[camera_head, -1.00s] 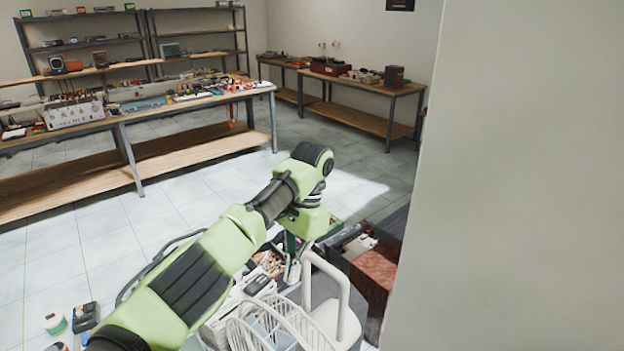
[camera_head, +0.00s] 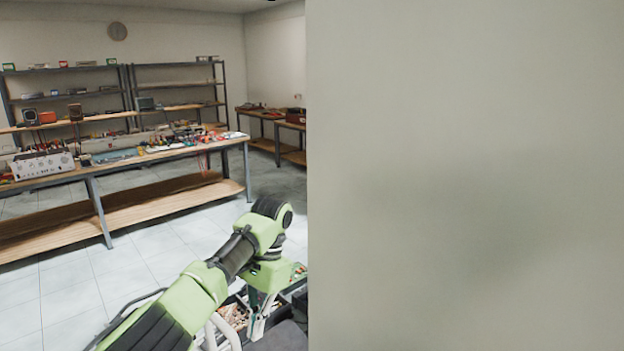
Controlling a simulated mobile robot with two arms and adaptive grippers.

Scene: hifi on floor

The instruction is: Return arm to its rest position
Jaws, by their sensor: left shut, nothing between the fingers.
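My green and black left arm comes in from the lower left. Its wrist bends down to my left gripper (camera_head: 258,322), which points at the floor and is shut with nothing in it. The gripper is low in the picture, just left of the wall edge, over or in front of a box of small parts (camera_head: 236,314). I cannot tell whether its tips touch anything. My right arm and gripper are not in view.
A large plain wall (camera_head: 465,180) fills the right half, close by. A long workbench (camera_head: 150,157) with electronics stands at the left, with shelves (camera_head: 180,85) behind it. Another bench (camera_head: 290,125) is partly cut off by the wall. Tiled floor (camera_head: 140,270) between is clear.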

